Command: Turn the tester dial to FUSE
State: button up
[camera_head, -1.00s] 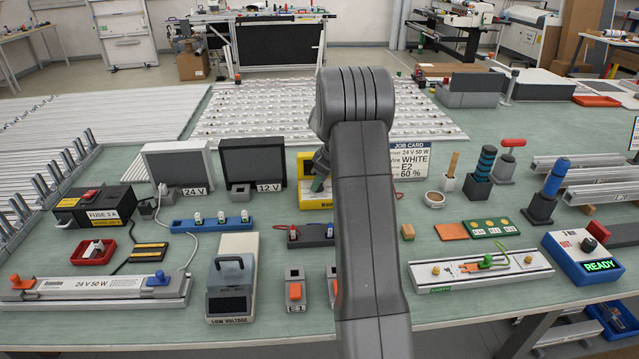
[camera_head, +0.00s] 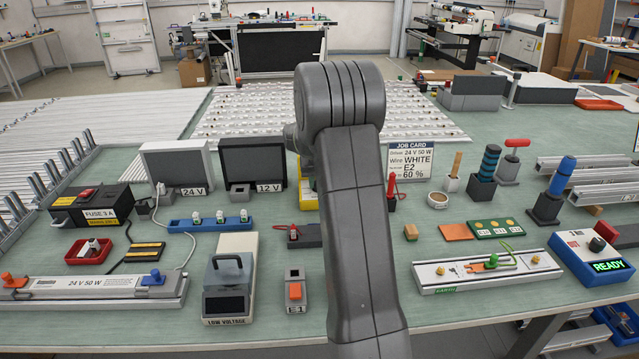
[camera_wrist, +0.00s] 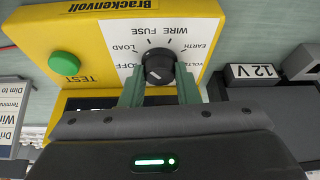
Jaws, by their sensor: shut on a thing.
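The yellow tester (camera_wrist: 85,30) fills the upper part of the wrist view, upside down. Its black dial (camera_wrist: 158,62) has a ring of labels reading OFF, LOAD, WIRE, FUSE, EARTH and VOLTS. My gripper (camera_wrist: 160,82) has its two green fingers on either side of the dial and is shut on it. A short white mark shows on the dial's face, but I cannot tell clearly which label it points to. A green TEST button (camera_wrist: 64,64) sits beside the dial. In the head view my arm hides the gripper and nearly all of the tester (camera_head: 307,188).
A 12 V supply box (camera_head: 253,163) stands left of the tester, and a job card (camera_head: 410,161) stands to its right. An E1 holder (camera_head: 295,290) and a low-voltage meter (camera_head: 229,285) are in front.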

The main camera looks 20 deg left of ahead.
jog(key=shift+a+m+t+h+b, duration=0.1)
jog(key=shift+m+t+h+b, duration=0.35)
jog(key=shift+m, duration=1.25)
jog(key=o, duration=1)
jog(key=shift+c, duration=0.2)
jog(key=v, duration=1.4)
jog(key=shift+w+a+b, duration=0.15)
jog(key=shift+w+b, duration=0.05)
jog(key=shift+b, duration=0.15)
